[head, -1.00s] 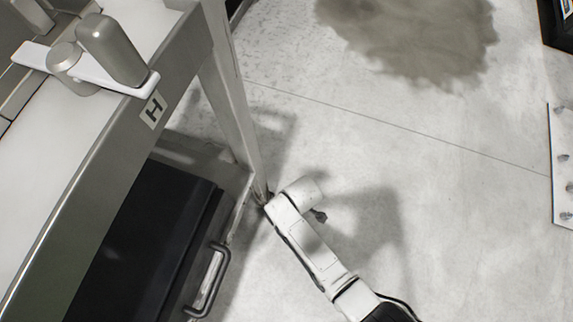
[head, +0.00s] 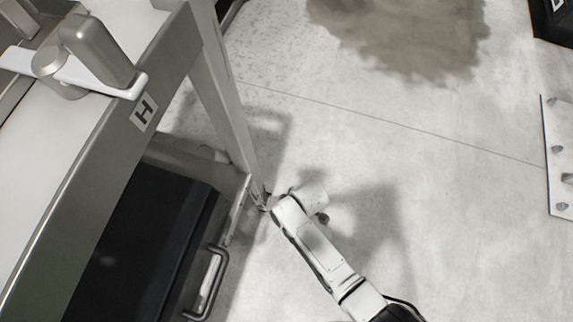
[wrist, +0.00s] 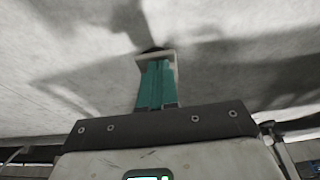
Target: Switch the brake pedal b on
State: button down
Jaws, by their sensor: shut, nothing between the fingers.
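I cannot make out the brake pedal b in either view. My gripper shows in the wrist view (wrist: 156,60) as two teal fingers lying together, with a pale and dark tip at their far end. It is shut and empty, with grey floor behind it.
A metal bench marked H (head: 143,111) fills the left, with a grey lever (head: 97,50) on top. Beneath it is a black-topped unit (head: 140,245) with a handle (head: 207,285). A bolted plate (head: 560,160) stands at right. The stained floor (head: 400,35) between is open.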

jog(key=shift+s+d+f+t+y, duration=0.15)
jog(key=shift+d+f+t+y, duration=0.2)
jog(key=shift+f+y, duration=0.35)
jog(key=shift+s+d+f+b, duration=0.1)
jog(key=shift+d+f+b, duration=0.1)
jog(key=shift+f+b, duration=0.25)
jog(key=shift+s+d+f+b, duration=0.1)
jog(key=shift+d+f+b, duration=0.1)
jog(key=shift+f, duration=0.4)
